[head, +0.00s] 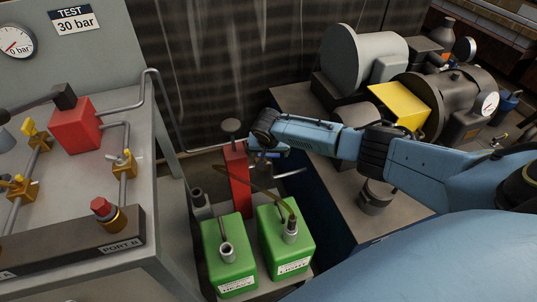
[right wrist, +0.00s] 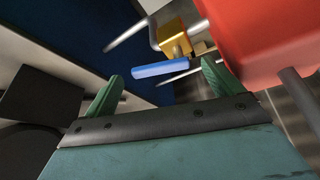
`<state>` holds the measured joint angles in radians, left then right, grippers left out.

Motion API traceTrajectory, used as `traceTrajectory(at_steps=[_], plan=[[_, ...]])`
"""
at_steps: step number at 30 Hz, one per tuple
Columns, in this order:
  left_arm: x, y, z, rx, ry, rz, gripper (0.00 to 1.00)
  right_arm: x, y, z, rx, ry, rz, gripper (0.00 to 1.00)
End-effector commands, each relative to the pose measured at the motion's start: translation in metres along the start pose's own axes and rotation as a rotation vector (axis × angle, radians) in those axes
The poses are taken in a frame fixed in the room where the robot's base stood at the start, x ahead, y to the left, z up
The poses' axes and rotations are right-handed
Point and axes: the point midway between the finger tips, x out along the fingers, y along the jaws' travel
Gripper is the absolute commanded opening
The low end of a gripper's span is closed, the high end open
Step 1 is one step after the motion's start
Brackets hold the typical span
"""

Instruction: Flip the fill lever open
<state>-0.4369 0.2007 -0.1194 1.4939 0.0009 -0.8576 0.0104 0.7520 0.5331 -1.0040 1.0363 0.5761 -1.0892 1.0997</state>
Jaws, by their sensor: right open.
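The blue lever (right wrist: 160,69) shows in the right wrist view, joined to a gold valve block (right wrist: 174,38) with a bent grey pipe. My right gripper (right wrist: 164,80) is open, with its two green fingers on either side of the lever. The lever lies crosswise between the fingertips; I cannot tell whether either finger touches it. In the head view my right gripper (head: 264,148) is beside the upper part of the red post (head: 238,182), and the valve is mostly hidden there. My left gripper is not in view.
Green containers marked HEAVY (head: 228,262) and LIGHT (head: 284,248) stand just below the red post. A grey bench (head: 150,225) with a red pump block (head: 75,125) is at left. Machinery with a yellow guard (head: 398,103) is at right, behind my arm.

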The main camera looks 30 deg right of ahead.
Motion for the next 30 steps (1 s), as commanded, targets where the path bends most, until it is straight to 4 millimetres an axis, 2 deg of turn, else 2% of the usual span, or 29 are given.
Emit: traceTrajectory(at_steps=[14,24,29,30], plan=[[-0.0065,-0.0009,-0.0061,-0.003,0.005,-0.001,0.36,0.0051,-0.0003,-0.0001,-0.001,0.000,0.000,0.91],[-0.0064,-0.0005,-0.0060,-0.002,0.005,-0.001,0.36,0.0051,-0.0003,0.0000,-0.001,0.000,0.000,0.47],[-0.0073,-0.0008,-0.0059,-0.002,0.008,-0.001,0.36,0.0045,-0.0005,-0.0003,-0.007,-0.001,-0.004,0.47],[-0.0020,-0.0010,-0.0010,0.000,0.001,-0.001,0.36,0.0042,-0.0008,-0.0005,-0.012,-0.001,-0.006,0.47]])
